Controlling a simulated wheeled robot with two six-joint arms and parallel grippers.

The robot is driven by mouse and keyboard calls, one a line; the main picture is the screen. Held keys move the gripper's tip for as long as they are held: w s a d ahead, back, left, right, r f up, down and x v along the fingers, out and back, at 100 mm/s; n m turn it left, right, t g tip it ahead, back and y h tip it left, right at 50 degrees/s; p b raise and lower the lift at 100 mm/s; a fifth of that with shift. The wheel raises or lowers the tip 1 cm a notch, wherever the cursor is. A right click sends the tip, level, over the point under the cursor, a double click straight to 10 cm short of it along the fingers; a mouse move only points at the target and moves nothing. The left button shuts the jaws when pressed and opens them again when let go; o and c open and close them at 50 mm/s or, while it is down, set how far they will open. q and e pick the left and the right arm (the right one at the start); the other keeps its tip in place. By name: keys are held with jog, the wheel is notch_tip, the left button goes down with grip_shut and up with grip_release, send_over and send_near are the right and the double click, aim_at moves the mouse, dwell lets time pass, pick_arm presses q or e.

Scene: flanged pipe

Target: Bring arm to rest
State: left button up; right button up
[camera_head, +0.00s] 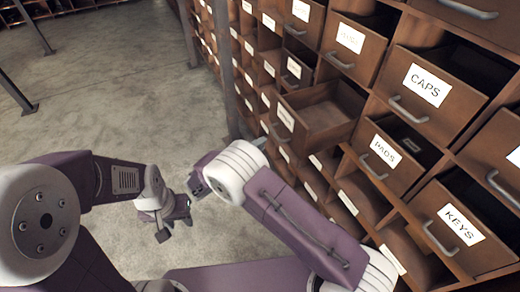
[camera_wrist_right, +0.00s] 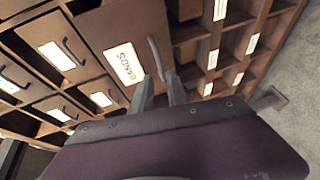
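My left gripper (camera_head: 176,228) hangs low at the left-centre of the head view, over the floor. Its two dark fingers are spread, with nothing between them. My right arm reaches in from the lower right. Its gripper (camera_head: 197,186) is partly hidden behind the white wrist in the head view. In the right wrist view, the right gripper's fingers (camera_wrist_right: 161,90) are apart. They point at a drawer labelled BANDS (camera_wrist_right: 128,40). The lower end of its handle (camera_wrist_right: 155,58) appears between the fingertips; I cannot tell whether they touch.
A wooden cabinet fills the right side, with drawers labelled CAPS (camera_head: 425,85), PADS (camera_head: 385,151) and KEYS (camera_head: 461,225). One drawer (camera_head: 320,112) is pulled out near the centre. The concrete floor (camera_head: 110,90) at the left is mostly clear, with metal posts.

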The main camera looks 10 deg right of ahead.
jog(key=shift+w+d, duration=0.15)
jog(key=shift+w, duration=0.05)
jog(key=shift+s, duration=0.1)
jog(key=s+d+r+m+g+y+p, duration=0.25)
jog(key=s+d+g+p, duration=0.25)
jog(key=s+d+g, duration=0.65)
jog(key=s+r+m+t+y+p, duration=0.2)
jog(key=s+r+m+y+p, duration=0.1)
jog(key=s+y, duration=0.6)
jog(key=shift+s+a+r+m, duration=0.3)
jog(key=shift+s+r+m, duration=0.25)
jog(key=shift+s+m, duration=0.55)
jog(key=shift+y, duration=0.25)
